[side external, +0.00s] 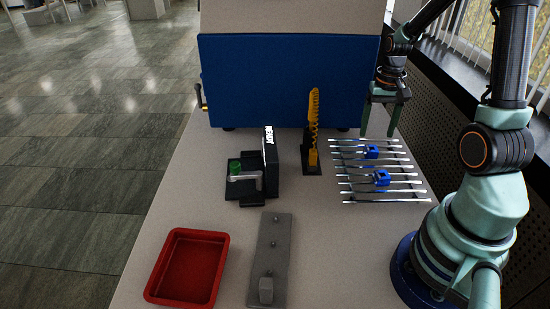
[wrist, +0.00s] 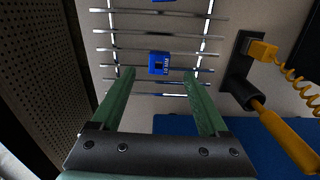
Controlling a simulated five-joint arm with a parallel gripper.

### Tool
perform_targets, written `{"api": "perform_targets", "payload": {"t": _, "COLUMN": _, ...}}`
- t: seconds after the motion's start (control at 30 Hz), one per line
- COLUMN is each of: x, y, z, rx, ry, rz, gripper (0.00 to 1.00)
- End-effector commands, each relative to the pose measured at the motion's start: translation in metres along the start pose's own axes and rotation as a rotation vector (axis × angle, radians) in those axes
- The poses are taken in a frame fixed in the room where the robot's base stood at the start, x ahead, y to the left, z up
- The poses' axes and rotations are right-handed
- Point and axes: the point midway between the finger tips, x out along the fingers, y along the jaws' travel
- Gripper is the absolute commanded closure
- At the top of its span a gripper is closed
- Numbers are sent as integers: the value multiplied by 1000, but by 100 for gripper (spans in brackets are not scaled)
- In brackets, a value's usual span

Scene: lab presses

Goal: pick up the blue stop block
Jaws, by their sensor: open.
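Two small blue blocks sit on a row of thin metal rods. The farther blue block (side external: 371,152) is near the blue cabinet; in the wrist view it (wrist: 159,63) shows a small white marking, too small to read. The nearer blue block (side external: 381,178) shows only as a sliver at the top edge of the wrist view (wrist: 163,1). I cannot tell which one is the stop block. My gripper (side external: 380,130) points down, open and empty, close to the farther block and the cabinet. In the wrist view the farther block lies between the fingertip lines (wrist: 159,80), apart from both fingers.
A blue cabinet (side external: 285,80) stands behind. A yellow coiled-cord tool (side external: 313,125) stands left of the rods (side external: 360,189). A black press with a green knob (side external: 235,167), a grey plate (side external: 270,245) and an empty red tray (side external: 190,265) are further left and forward.

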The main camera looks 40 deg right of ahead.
Motion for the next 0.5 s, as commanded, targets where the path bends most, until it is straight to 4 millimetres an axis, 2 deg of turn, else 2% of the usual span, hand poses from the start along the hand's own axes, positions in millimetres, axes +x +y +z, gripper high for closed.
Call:
{"api": "perform_targets", "payload": {"t": 0.27, "x": 20, "y": 0, "z": -1, "rx": -1, "ry": -3, "rz": 0, "gripper": 22}}
{"api": "perform_targets", "payload": {"t": 0.5, "x": 51, "y": 1, "z": -6, "rx": -1, "ry": -4, "rz": 1, "gripper": 22}}
